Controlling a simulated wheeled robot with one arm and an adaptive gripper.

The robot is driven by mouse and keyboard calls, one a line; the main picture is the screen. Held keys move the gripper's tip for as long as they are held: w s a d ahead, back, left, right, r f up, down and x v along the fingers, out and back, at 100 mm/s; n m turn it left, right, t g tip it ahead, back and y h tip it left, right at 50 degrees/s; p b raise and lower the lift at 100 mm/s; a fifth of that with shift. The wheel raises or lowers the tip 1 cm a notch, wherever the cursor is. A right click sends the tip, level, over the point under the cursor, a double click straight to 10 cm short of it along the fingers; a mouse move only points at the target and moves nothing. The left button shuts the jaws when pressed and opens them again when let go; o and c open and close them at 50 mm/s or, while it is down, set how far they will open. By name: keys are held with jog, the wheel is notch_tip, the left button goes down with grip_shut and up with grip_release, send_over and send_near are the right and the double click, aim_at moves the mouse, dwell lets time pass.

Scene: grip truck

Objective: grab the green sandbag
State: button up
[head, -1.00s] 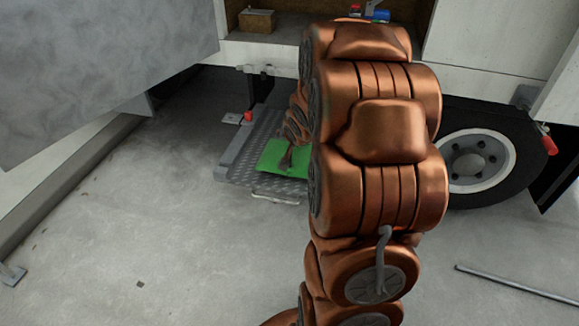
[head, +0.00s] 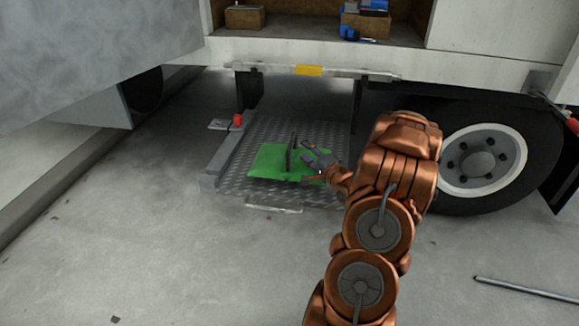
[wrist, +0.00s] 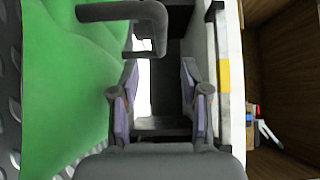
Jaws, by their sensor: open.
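The green sandbag (head: 268,160) lies flat on the grey diamond-plate platform (head: 225,160) below the truck bed. A dark handle (head: 291,152) stands up from its top. My gripper (head: 312,158) is just right of the handle in the head view, over the sandbag's right side. In the wrist view the sandbag (wrist: 65,90) fills the left side, and its handle (wrist: 150,20) reaches in at the top. My gripper's two fingers (wrist: 160,100) are apart there, with nothing held between them. The handle appears beyond the fingertips, not between them.
The truck's rear wheel (head: 480,160) is right of my arm. The truck's bed edge and bumper bar (head: 330,72) overhang the platform. A cardboard-coloured box (head: 245,17) and blue items (head: 365,8) sit inside the truck. A metal rod (head: 525,290) lies on the floor at right.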

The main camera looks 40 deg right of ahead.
aim_at(291, 140)
jog(key=shift+w+d+b, duration=0.15)
jog(key=shift+w+b, duration=1.3)
jog(key=shift+w, duration=2.4)
grip_shut()
